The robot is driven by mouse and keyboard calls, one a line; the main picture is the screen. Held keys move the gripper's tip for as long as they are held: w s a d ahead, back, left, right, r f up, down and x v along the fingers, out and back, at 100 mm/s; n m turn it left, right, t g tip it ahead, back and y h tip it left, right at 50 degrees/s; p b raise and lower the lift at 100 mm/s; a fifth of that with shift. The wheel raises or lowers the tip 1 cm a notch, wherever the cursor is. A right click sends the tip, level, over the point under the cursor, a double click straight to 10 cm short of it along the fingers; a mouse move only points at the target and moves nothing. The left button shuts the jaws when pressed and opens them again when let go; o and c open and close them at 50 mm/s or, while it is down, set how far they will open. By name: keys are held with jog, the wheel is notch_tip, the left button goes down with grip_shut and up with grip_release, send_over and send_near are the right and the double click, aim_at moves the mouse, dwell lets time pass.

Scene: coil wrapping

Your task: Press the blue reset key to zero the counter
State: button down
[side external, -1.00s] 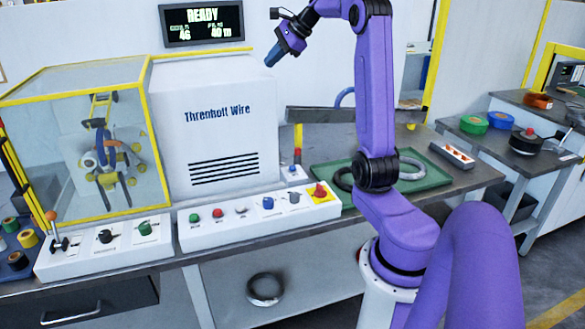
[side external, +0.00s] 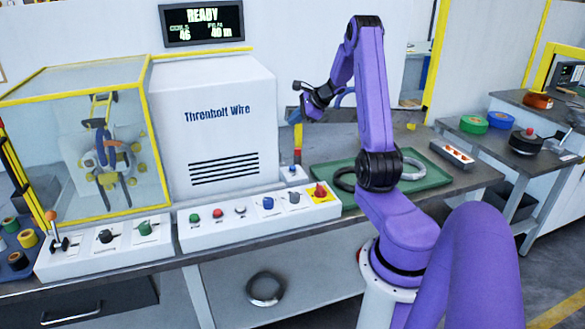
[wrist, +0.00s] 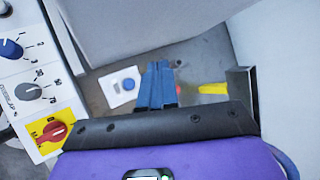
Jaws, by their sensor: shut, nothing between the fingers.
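The blue key (side external: 293,170) sits on a small white box on the bench, just right of the white machine. In the wrist view the blue key (wrist: 129,84) shows on its white plate, left of the fingers. My gripper (side external: 314,114) is shut and empty, pointing down above the bench, higher than the key and a little right of it. In the wrist view my blue fingertips (wrist: 160,68) are together, close beside the plate in the picture. The counter display (side external: 203,22) reads READY, with 46 under it on the left.
The control panel (side external: 222,229) with knobs, buttons and a red switch on yellow runs along the bench front. The machine cabinet (side external: 220,120) stands left of the key. A yellow and red post (side external: 298,142) rises behind it. A green tray (side external: 435,178) with coils lies right.

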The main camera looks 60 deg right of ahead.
send_over(295, 168)
notch_tip(295, 168, down, 6)
jog(key=shift+w+f, duration=0.1)
jog(key=shift+f, duration=0.05)
jog(key=shift+f, duration=4.35)
jog(key=shift+f, duration=0.2)
jog(key=shift+f, duration=0.2)
jog(key=shift+f, duration=0.5)
jog(key=shift+r, duration=0.9)
